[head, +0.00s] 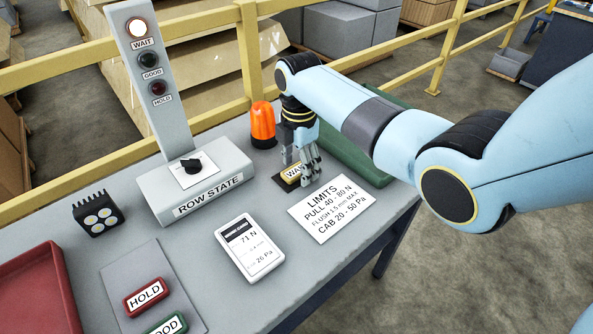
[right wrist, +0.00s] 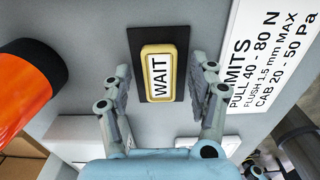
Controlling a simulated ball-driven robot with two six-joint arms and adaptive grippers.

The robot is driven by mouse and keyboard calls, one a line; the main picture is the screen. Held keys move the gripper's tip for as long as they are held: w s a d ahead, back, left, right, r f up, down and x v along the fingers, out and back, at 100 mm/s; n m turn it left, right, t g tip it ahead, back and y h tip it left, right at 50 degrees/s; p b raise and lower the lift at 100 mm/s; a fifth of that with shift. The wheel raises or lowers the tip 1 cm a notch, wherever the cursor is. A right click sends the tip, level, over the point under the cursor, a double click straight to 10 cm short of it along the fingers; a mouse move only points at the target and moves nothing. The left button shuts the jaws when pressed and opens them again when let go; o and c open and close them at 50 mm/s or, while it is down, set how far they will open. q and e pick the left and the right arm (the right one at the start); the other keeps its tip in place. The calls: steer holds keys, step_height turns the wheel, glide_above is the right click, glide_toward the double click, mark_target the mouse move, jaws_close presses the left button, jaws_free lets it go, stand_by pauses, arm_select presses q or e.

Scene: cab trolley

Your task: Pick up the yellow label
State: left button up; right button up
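The yellow label (head: 291,174) reads WAIT and lies on a small black pad (head: 282,183) on the grey table. In the right wrist view the yellow label (right wrist: 159,72) sits on the black pad (right wrist: 158,34), in full view. My right gripper (head: 303,164) points down over the label and partly hides it in the head view. In the right wrist view my right gripper (right wrist: 160,78) is open, with one finger on each side of the label and a gap on both sides. My left gripper is not in view.
An orange beacon (head: 263,126) stands close behind the gripper. The ROW STATE stand (head: 205,193) is to the left, and a white LIMITS card (head: 326,215) lies to the right. A gauge (head: 248,247), red HOLD label (head: 147,296) and green GOOD label (head: 168,325) are nearer.

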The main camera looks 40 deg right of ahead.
steer(key=c, duration=0.8)
steer(key=shift+c, duration=0.2)
